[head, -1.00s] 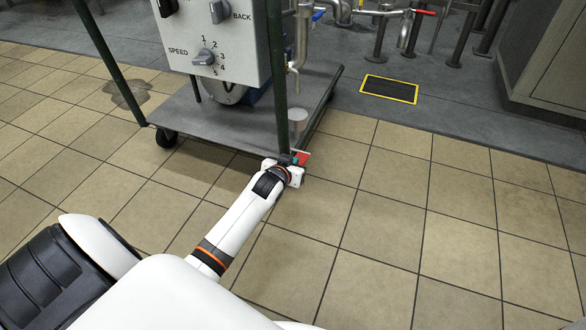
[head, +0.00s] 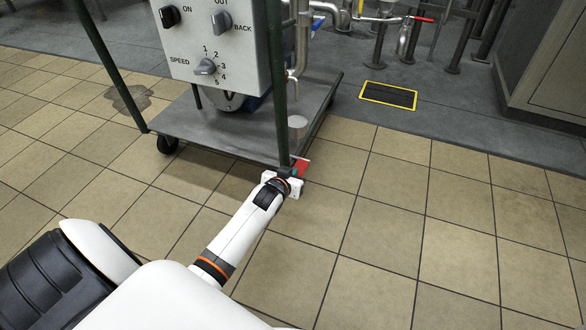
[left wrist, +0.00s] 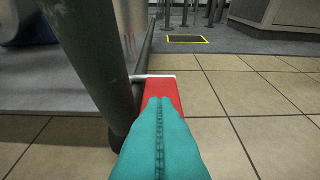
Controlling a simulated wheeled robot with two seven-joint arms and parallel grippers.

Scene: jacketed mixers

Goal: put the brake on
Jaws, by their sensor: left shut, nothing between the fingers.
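The brake pedal is a red plate with a pale far edge at the near right corner of the wheeled cart (head: 215,138). The red brake pedal (head: 303,165) shows just past my left gripper (head: 295,172) in the head view. In the left wrist view the red pedal (left wrist: 158,84) lies right of a dark green post (left wrist: 92,60). My left gripper's teal fingers (left wrist: 160,102) are shut together with nothing between them. Their tips overlap the pedal's near part in the picture; I cannot tell whether they touch it. My right gripper is out of view.
The cart carries a grey control box (head: 218,55) with knobs, and green corner posts. A black caster (head: 167,143) stands under its left side. Pipes (head: 395,25) and a yellow-edged floor grate (head: 389,94) lie beyond. The tiled floor right of the cart is clear.

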